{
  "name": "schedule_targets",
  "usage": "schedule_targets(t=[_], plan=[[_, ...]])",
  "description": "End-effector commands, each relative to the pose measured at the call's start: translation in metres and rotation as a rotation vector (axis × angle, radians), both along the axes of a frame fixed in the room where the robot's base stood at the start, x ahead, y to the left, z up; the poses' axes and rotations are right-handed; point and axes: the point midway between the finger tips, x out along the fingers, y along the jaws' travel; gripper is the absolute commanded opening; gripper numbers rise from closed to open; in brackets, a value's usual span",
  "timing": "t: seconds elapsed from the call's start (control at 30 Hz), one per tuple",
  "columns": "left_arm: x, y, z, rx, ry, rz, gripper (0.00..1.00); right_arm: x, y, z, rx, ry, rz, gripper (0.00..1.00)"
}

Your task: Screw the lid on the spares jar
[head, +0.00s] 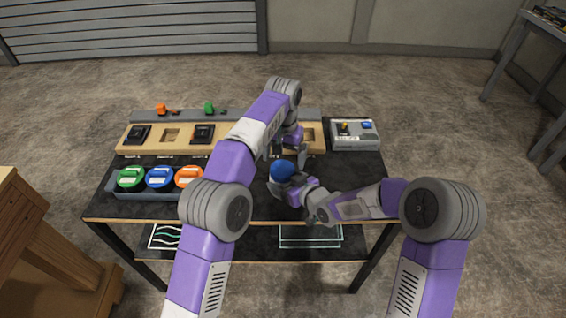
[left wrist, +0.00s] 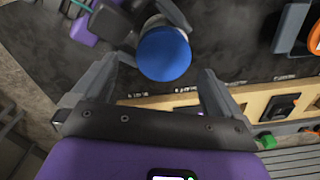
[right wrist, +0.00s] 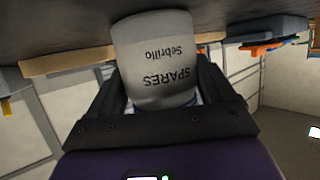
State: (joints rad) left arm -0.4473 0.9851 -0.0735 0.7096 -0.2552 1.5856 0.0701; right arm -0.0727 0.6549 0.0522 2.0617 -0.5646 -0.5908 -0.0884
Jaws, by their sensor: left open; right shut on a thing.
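The white spares jar (right wrist: 160,60) shows upside down in the right wrist view, its "SPARES" label facing the camera. My right gripper (right wrist: 165,85) is shut on it. The blue lid (head: 282,171) sits on the jar's top, and it also shows from above in the left wrist view (left wrist: 164,54). I cannot tell whether it is threaded. My left gripper (left wrist: 161,68) is open and empty, close above the lid, with its fingertips on either side of it in the picture. In the head view, the left forearm passes over the table behind the lid.
A tray (head: 150,194) with green, blue and orange-topped containers stands at the left of the black table (head: 240,211). A wooden board (head: 186,146) with black parts and a square recess lies behind. A grey box (head: 353,142) stands at the back right.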

Motion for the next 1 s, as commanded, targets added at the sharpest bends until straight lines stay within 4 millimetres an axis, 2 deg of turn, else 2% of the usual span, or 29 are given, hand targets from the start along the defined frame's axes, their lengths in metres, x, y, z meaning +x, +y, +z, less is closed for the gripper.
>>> schedule_targets(t=[0.03,0.4,0.73,1.0], plan=[[0.000,0.000,0.002,0.001,-0.001,0.001,1.00,-0.003,-0.001,-0.007,-0.006,0.017,-0.001,0.00],[0.001,0.001,0.005,0.004,-0.001,0.019,0.98,-0.003,-0.002,-0.007,-0.006,0.017,-0.001,0.00],[0.001,0.002,0.033,0.003,-0.003,0.294,0.98,-0.003,-0.002,-0.007,-0.007,0.018,-0.002,0.00],[0.001,0.004,0.037,0.004,0.000,0.348,0.98,-0.003,-0.002,-0.007,-0.007,0.018,-0.002,0.00]])
